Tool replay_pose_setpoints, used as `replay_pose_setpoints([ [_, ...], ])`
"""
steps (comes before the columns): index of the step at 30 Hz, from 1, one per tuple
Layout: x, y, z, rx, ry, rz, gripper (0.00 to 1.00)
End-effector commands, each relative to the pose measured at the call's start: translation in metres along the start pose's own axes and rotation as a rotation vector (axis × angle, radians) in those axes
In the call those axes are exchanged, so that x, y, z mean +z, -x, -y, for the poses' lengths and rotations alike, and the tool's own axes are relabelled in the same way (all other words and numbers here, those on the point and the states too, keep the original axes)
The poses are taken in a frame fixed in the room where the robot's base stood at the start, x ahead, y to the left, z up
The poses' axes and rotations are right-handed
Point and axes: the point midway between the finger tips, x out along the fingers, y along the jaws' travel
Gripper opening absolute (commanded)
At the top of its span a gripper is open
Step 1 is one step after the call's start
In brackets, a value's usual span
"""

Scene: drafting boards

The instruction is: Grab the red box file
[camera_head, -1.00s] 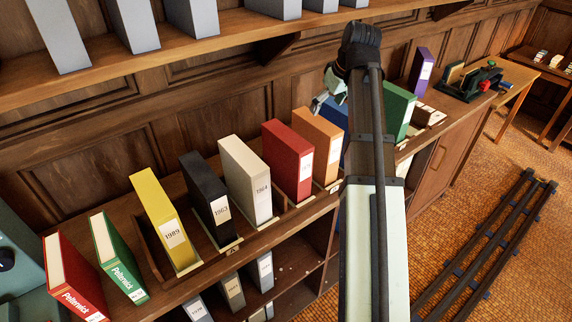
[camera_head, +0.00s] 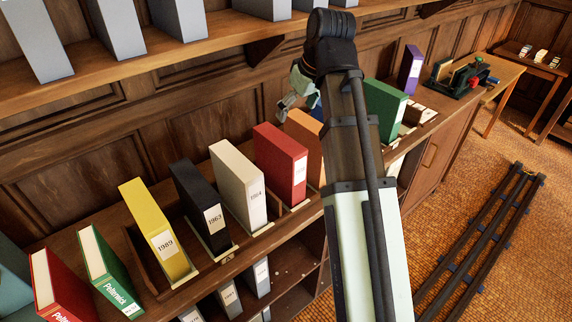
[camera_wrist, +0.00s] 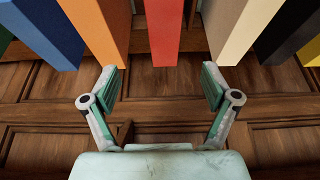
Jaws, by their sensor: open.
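The red box file (camera_head: 281,164) stands upright on the wooden counter, between the cream file (camera_head: 238,186) and the orange file (camera_head: 305,146). In the wrist view the red box file (camera_wrist: 164,32) hangs in from the top, centred between my fingers and a little beyond their tips. My gripper (camera_wrist: 162,82) is open and empty, with one finger on either side of the red file's line. In the head view my gripper (camera_head: 290,104) is above and behind the red and orange files, partly hidden by my arm. Contact with the file is not visible.
Black (camera_head: 202,208) and yellow (camera_head: 158,232) files stand to the left, beyond the cream one. The blue file (camera_wrist: 44,30) is beside the orange one. A green file (camera_head: 384,108) stands right of my arm. A shelf (camera_head: 130,82) with grey files overhangs the counter.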

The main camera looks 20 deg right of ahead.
Motion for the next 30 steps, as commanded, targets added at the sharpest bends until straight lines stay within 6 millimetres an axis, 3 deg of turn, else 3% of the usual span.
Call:
replay_pose_setpoints([
  [18, 0.000, -0.090, 0.001, -0.001, 0.002, 0.002, 0.86],
  [30, 0.000, -0.111, 0.001, 0.000, 0.002, 0.001, 0.86],
])
